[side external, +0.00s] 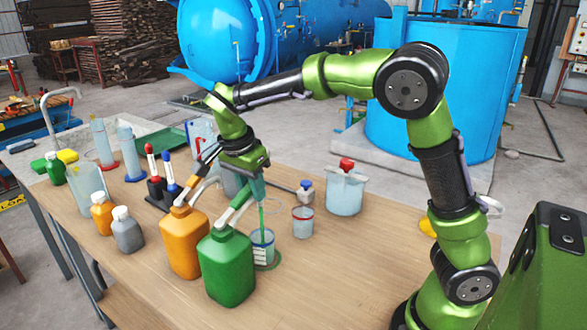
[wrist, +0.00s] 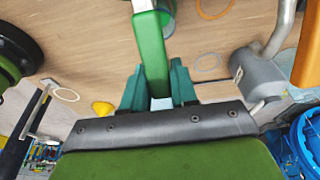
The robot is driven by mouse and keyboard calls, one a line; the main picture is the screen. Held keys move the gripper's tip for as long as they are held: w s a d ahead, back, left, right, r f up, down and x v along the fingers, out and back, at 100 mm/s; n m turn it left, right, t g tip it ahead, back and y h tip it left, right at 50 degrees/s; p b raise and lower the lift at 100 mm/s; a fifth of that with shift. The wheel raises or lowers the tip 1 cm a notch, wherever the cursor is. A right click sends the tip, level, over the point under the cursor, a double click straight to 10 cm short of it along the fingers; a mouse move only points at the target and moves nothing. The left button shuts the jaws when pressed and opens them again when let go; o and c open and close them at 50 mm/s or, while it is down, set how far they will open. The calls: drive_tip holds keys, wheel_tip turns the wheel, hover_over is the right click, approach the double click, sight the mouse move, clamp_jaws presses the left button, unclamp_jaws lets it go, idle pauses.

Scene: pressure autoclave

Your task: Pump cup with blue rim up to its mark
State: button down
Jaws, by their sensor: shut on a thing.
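A thin green strand (side external: 262,216) runs down into the cup, either liquid or a nozzle. My gripper (side external: 257,186) is above the cup, shut on the jug's green pump handle. In the wrist view, the green pump handle (wrist: 152,50) lies between both fingers of my gripper (wrist: 158,88).
An orange pump jug (side external: 183,243) stands left of the green one. A red-rimmed cup (side external: 303,224) and a jar with a red knob (side external: 346,190) stand to the right. Small bottles, including a grey one (side external: 128,234), stand at left. The front right of the table is clear.

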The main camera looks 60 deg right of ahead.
sight(238, 197)
drive_tip(key=c, duration=1)
unclamp_jaws()
drive_tip(key=shift+o, duration=0.2)
drive_tip(key=shift+r, duration=0.1)
drive_tip(key=v, duration=1.6)
drive_tip(key=shift+r, duration=0.35)
drive_tip(key=shift+a, duration=0.15)
drive_tip(key=shift+c, duration=0.5)
